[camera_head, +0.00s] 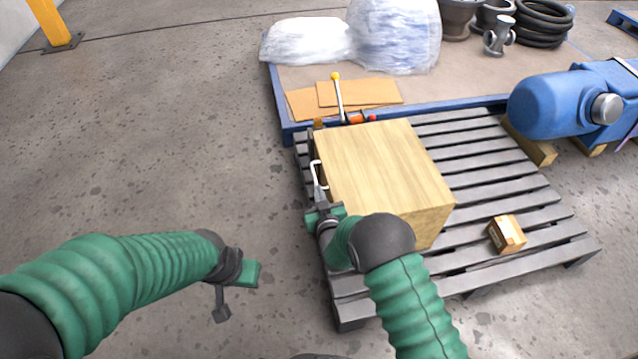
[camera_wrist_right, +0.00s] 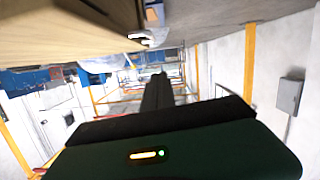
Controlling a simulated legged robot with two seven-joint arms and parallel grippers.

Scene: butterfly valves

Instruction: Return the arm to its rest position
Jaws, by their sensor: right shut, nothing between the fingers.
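My right arm reaches forward over the pallet's left edge. Its gripper (camera_head: 318,185) is beside the left face of the wooden box (camera_head: 380,165), close to a white bent handle (camera_head: 316,170); whether they touch I cannot tell. In the right wrist view the dark fingers (camera_wrist_right: 157,92) are together with nothing between them, and the box (camera_wrist_right: 65,30) fills the upper left. My left arm comes in from the left. Its gripper (camera_head: 236,285) hangs over bare floor, clear of everything; its finger gap is not clear.
The box stands on a grey slatted pallet (camera_head: 475,165) with a small carton (camera_head: 507,234). Behind it, a lever with a yellow knob (camera_head: 337,92) stands near cardboard sheets (camera_head: 360,93) and wrapped bundles (camera_head: 395,35). A blue motor (camera_head: 555,105) is at right. The left floor is free.

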